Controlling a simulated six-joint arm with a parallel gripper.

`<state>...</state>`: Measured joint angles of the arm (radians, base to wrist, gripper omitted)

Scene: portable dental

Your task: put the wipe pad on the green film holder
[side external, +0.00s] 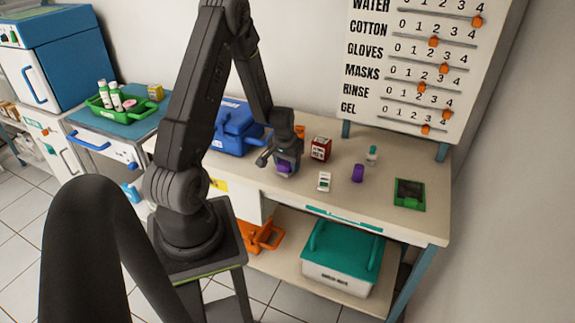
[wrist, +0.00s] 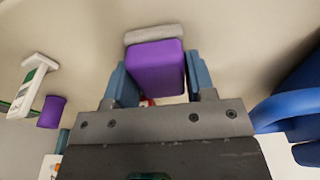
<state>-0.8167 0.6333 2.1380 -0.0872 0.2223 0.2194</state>
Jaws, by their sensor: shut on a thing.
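My gripper (wrist: 155,85) is shut on a purple block with a pale grey pad along its far end, which I take as the wipe pad (wrist: 156,66). Its blue fingers press on both sides of the block. In the side external view, my gripper (side external: 287,163) is over the left part of the bench, with the purple block low in its jaws. Whether the pad touches the bench is unclear. The green film holder (side external: 423,194), a green frame with a dark inside, lies flat near the bench's right end, well to the right of my gripper.
Between them stand a white-and-green item (side external: 324,181), a purple cylinder (side external: 358,173) and a small teal-capped bottle (side external: 372,155). A red box (side external: 321,148) stands behind. A blue case (side external: 232,130) is left of my gripper. The bench around the film holder is clear.

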